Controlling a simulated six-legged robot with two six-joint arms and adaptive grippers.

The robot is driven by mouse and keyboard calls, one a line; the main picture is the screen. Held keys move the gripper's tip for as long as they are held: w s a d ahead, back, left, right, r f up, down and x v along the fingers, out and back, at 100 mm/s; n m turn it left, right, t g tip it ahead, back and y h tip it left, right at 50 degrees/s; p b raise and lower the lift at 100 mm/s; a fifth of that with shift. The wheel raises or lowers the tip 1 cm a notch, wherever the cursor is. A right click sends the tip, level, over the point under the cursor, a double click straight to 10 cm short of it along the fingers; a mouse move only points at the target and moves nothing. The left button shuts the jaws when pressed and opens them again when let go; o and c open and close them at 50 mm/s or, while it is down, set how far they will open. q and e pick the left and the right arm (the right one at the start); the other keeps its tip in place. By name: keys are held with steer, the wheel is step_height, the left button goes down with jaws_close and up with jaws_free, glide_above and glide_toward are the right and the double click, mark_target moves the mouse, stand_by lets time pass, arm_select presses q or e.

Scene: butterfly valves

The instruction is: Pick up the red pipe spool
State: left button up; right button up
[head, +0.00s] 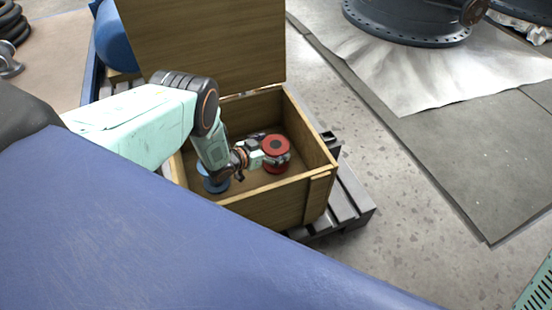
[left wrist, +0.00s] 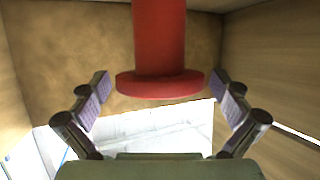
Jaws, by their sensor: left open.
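The red pipe spool (head: 276,145) stands inside the open wooden box, its round flange facing up. In the left wrist view the red spool (left wrist: 160,42) shows as a red pipe ending in a wide flange. My left gripper (head: 271,160) reaches into the box beside the spool. In the left wrist view its open fingers (left wrist: 162,84) stand on either side of the flange, with a visible gap on both sides. The gripper partly hides the spool in the head view. My right gripper is in neither view.
The wooden box (head: 265,194) has a raised lid (head: 205,45) at its back and sits on a dark pallet (head: 350,205). A blue spool (head: 214,182) stands in the box, left of the red one. A large dark valve (head: 405,22) lies on a pale sheet at back right.

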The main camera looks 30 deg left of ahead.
arm_select(q)
steer(key=shift+w+d+f, duration=0.15)
steer(key=shift+w, duration=0.25)
steer(key=shift+c, duration=0.3)
steer(key=c, duration=1.5)
steer(key=shift+w, duration=0.1)
steer(key=shift+c, duration=0.2)
